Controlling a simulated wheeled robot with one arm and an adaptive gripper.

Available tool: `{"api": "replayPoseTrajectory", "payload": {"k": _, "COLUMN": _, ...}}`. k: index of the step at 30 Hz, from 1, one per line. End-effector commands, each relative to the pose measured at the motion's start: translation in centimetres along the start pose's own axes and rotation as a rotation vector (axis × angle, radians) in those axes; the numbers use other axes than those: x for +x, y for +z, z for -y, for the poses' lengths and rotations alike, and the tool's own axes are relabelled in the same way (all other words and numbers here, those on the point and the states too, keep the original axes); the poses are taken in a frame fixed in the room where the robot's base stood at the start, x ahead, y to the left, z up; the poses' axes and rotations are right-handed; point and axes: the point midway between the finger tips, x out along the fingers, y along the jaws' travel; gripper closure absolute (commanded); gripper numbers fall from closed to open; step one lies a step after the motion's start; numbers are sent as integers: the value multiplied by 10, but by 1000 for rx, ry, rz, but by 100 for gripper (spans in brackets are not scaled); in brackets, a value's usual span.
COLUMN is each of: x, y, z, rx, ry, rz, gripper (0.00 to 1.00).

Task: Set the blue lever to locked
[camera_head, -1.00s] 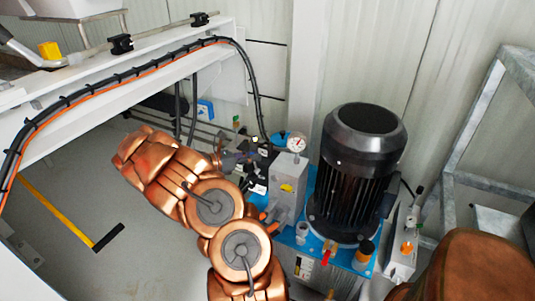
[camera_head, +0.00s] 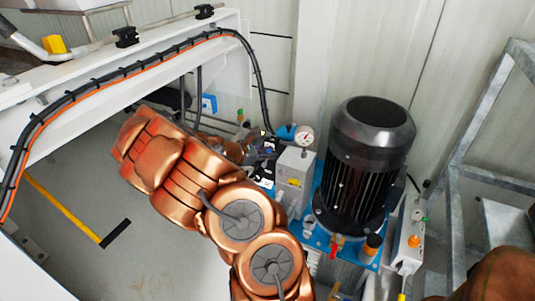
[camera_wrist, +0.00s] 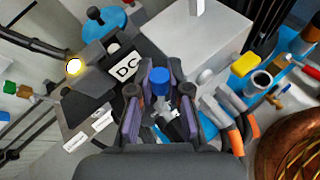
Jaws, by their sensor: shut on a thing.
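The blue lever (camera_wrist: 160,80) shows in the wrist view as a blue knob, upright between the two fingers of my gripper (camera_wrist: 160,112). The gripper is shut on it, with purple-grey pads on either side. The lower part of the lever is hidden between the fingers, and its marked position cannot be read. In the head view, my copper-coloured arm hides most of the gripper, and the lever cannot be made out clearly there.
A black block labelled "DC" (camera_wrist: 125,66) lies beside the gripper. A grey box (camera_head: 293,175) carries a pressure gauge (camera_head: 305,137). A black motor (camera_head: 365,165) stands to the right on a blue base. Hoses and a white beam (camera_head: 150,62) run at the left.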

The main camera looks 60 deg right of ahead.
Motion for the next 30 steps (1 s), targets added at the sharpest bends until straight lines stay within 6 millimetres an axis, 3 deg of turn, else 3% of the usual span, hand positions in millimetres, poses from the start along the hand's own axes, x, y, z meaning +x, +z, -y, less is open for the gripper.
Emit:
{"api": "replayPoseTrajectory", "payload": {"k": 10, "x": 0, "y": 0, "z": 0, "rx": 2, "ry": 1, "rz": -1, "gripper": 100}}
{"api": "replayPoseTrajectory", "payload": {"k": 11, "x": 0, "y": 0, "z": 0, "rx": 2, "ry": 1, "rz": -1, "gripper": 81}}
{"api": "replayPoseTrajectory", "payload": {"k": 14, "x": 0, "y": 0, "z": 0, "rx": 2, "ry": 0, "rz": -1, "gripper": 71}}
{"api": "replayPoseTrajectory", "payload": {"k": 24, "x": -1, "y": 0, "z": 0, "rx": 1, "ry": 0, "rz": -1, "gripper": 71}}
{"api": "replayPoseTrajectory", "payload": {"k": 30, "x": -18, "y": 0, "z": -1, "rx": 1, "ry": 4, "rz": -1, "gripper": 71}}
